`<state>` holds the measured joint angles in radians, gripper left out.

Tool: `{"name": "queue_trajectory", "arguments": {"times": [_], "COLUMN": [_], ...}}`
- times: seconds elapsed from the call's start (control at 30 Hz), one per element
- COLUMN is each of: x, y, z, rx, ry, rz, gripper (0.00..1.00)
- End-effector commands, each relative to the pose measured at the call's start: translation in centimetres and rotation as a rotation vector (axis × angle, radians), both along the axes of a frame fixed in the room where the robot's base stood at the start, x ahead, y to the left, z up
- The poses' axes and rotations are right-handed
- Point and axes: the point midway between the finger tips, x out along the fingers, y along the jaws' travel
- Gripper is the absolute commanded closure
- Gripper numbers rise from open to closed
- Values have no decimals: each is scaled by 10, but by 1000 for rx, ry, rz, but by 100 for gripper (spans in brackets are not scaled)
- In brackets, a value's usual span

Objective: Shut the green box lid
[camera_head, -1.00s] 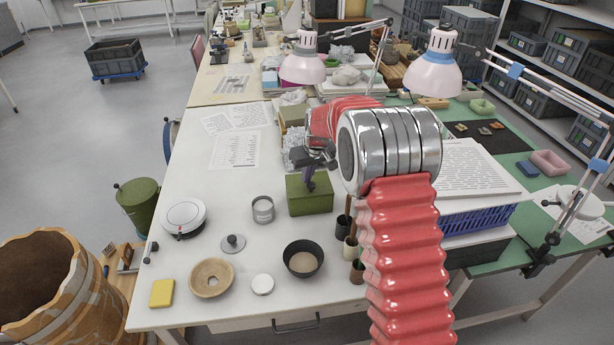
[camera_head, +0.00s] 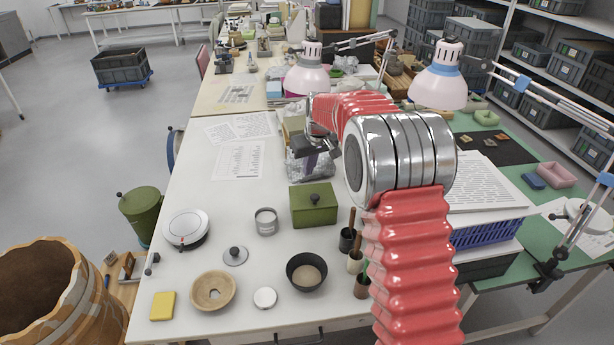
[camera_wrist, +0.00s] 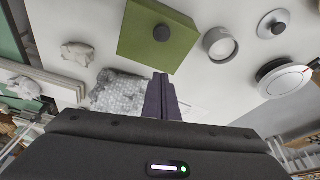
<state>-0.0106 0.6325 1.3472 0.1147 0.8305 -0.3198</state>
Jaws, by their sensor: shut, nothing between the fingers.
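The green box (camera_head: 313,211) stands on the white table, left of my arm.
The bubble-wrapped bundle (camera_head: 298,166) lies behind the box. An open tin (camera_head: 266,221) is left of it, and a dark bowl (camera_head: 306,271) is in front. Brushes in dark pots (camera_head: 347,241) stand to the right. Two lamps (camera_head: 307,76) hang over the back.

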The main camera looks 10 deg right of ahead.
Motion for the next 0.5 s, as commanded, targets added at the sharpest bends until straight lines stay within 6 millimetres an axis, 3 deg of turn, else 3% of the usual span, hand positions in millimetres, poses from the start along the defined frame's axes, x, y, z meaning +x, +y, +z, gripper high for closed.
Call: {"name": "queue_trajectory", "arguments": {"times": [0.2, 0.5], "x": [-7, -9], "y": [-2, -3], "z": [22, 26], "rx": [0, 0], "ry": [0, 0], "rz": [0, 0], "gripper": [100, 100]}}
